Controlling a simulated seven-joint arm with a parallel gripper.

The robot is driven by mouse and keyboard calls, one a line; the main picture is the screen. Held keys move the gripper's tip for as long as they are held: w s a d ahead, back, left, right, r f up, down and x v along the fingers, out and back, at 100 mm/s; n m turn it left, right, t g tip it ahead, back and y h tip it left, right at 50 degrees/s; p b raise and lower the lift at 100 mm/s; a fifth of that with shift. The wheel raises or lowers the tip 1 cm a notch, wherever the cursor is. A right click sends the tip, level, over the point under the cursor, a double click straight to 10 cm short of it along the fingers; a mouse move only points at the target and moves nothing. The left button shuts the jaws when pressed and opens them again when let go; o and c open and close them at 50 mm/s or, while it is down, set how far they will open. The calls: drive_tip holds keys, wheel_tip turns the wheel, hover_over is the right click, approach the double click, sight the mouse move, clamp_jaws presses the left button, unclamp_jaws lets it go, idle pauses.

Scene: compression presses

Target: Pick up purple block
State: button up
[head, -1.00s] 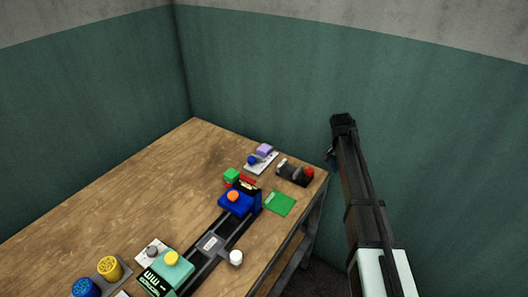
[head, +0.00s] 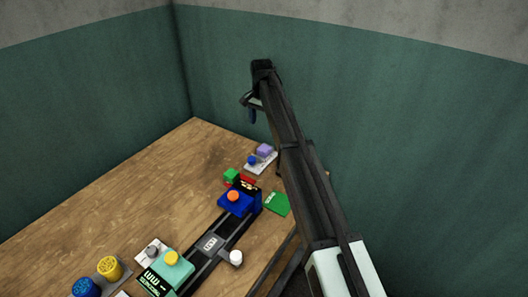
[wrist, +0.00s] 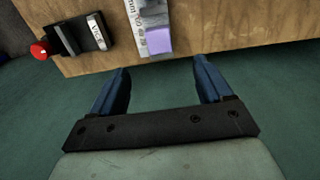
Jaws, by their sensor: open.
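In the wrist view the purple block (wrist: 159,41) lies at the table's edge, ahead of and between the fingers. My gripper (head: 251,112) is above and behind the block in the head view, apart from it. In the wrist view my gripper (wrist: 166,75) is open, its two blue fingers spread and empty.
A black device with a red knob (wrist: 39,50) stands left of the block in the wrist view. The table's left part is clear.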

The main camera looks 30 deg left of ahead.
sight(263, 149)
wheel_tip(263, 149, down, 13)
drive_tip(key=shift+w+d+f, duration=0.1)
drive_tip(key=shift+d, duration=0.05)
drive_tip(key=c, duration=1.2)
wheel_tip(263, 149, up, 9)
drive_tip(key=shift+f, duration=0.1)
drive_tip(key=d+m, duration=0.1)
drive_tip(key=d, duration=0.4)
drive_tip(key=d+m, duration=0.1)
drive_tip(key=d, duration=0.5)
drive_tip(key=shift+f, duration=0.1)
drive_tip(key=s+d+m, duration=0.1)
drive_tip(key=m, duration=0.4)
drive_tip(key=s+m, duration=0.1)
drive_tip(key=m, duration=0.4)
drive_tip(key=s+d+m, duration=0.1)
drive_tip(key=m, duration=0.5)
drive_tip(key=shift+s+d+f, duration=0.1)
drive_tip(key=shift+d+f, duration=0.2)
drive_tip(key=shift+d, duration=0.05)
